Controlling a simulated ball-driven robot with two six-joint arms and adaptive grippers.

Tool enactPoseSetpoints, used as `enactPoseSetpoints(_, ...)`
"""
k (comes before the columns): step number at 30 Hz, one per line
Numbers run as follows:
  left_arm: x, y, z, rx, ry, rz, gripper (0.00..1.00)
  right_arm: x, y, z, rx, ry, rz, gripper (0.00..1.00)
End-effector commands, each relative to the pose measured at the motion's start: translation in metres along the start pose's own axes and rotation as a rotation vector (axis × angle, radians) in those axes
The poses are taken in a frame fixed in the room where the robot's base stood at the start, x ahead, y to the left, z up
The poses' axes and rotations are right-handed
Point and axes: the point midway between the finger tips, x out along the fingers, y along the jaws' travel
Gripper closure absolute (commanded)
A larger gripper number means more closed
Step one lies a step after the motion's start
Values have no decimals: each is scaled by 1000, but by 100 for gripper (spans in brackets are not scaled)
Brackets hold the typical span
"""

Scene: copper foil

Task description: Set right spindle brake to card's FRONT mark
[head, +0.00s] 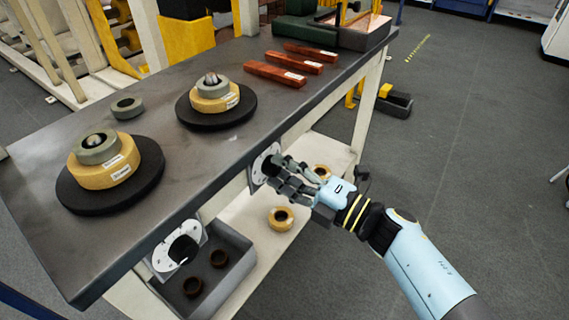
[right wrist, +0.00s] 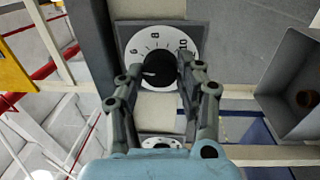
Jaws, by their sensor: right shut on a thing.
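The right brake dial (head: 262,163) is a white disc with dark marks on the table's front edge. The right wrist view shows its face (right wrist: 152,45) with numerals and a black knob (right wrist: 158,69) in the middle. My right gripper (head: 279,176) is shut on this knob, with one finger on each side in the right wrist view (right wrist: 157,77). The fingers hide part of the dial, so I cannot tell the exact setting. The right spindle (head: 245,110) is a black disc bearing a yellow roll (head: 217,101). I cannot make out a card with a FRONT mark. My left gripper is out of view.
A left dial (head: 162,260) with a black knob is on the same table edge. The left spindle (head: 150,180) carries another roll. Red bars (head: 274,74) lie at the back. Below are a grey bin (head: 232,262) with brown rings and a yellow roll (head: 280,218) on a shelf.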

Motion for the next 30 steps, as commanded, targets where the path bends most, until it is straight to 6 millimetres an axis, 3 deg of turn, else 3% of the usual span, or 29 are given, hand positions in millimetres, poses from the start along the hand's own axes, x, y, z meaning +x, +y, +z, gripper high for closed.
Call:
enactPoseSetpoints(18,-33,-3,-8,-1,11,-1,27,0,1,0,548,-40,-3,96)
enactPoseSetpoints(30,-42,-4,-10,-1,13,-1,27,0,-1,-1,737,-54,-4,96)
